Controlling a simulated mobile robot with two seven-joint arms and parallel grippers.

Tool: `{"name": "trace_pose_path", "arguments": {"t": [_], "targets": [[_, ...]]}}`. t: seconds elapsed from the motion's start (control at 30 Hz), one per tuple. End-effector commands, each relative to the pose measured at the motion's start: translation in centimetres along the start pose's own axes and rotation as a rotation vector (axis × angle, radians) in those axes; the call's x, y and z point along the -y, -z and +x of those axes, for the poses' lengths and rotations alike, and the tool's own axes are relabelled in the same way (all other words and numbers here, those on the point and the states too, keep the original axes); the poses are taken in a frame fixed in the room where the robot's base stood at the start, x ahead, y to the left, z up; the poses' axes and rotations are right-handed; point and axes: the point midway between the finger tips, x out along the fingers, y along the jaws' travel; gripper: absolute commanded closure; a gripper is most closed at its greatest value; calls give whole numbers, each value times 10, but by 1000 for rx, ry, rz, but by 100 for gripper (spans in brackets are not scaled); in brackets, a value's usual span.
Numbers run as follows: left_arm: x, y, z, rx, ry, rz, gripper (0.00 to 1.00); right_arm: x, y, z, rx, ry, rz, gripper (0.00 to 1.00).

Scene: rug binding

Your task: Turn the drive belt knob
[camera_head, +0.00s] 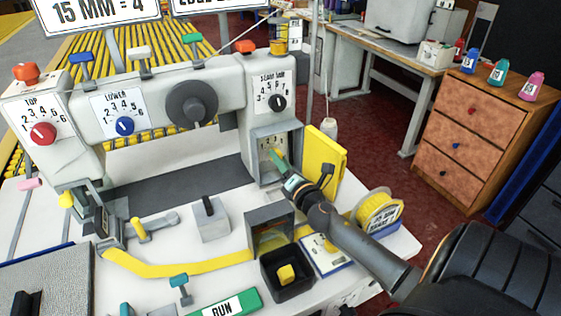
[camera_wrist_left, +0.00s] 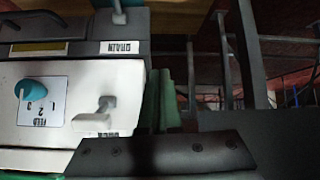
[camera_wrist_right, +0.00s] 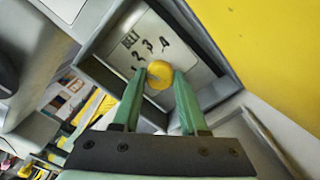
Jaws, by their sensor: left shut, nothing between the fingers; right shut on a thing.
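The drive belt knob (camera_wrist_right: 159,75) is small, round and yellow. It sits on a white plate (camera_wrist_right: 150,38) marked BELT with numbers, inside an open grey box recess on the machine's right end (camera_head: 291,132). My right gripper (camera_head: 277,157) reaches into this recess, and its green fingers are shut on the knob, one on each side, in the right wrist view (camera_wrist_right: 159,80). In the head view the knob is hidden by the gripper. My left gripper (camera_wrist_left: 160,88) is shut and empty, beside a white panel with a teal knob (camera_wrist_left: 32,90); the head view does not show it.
The open yellow door (camera_head: 325,162) stands right of the recess. Other dials and levers line the machine to the left.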

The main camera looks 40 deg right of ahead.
Motion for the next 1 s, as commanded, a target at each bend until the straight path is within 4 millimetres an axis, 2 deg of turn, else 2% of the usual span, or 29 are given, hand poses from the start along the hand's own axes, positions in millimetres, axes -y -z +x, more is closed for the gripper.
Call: {"name": "trace_pose_path", "arguments": {"t": [0.23, 0.67, 0.7, 0.93, 1.0], "targets": [[0, 1, 0, -2, -1, 0, 100, 0, -1, 0, 2, 0, 64, 100], [0, 1, 0, -3, -1, 1, 100, 0, -1, 0, 3, 0, 72, 100], [0, 1, 0, -3, -1, 1, 100, 0, -1, 0, 3, 0, 72, 54], [0, 1, 1, -3, -1, 2, 100, 0, -1, 0, 2, 0, 71, 28], [0, 1, 1, -3, 0, 2, 100, 0, -1, 0, 1, 0, 71, 27]]}}
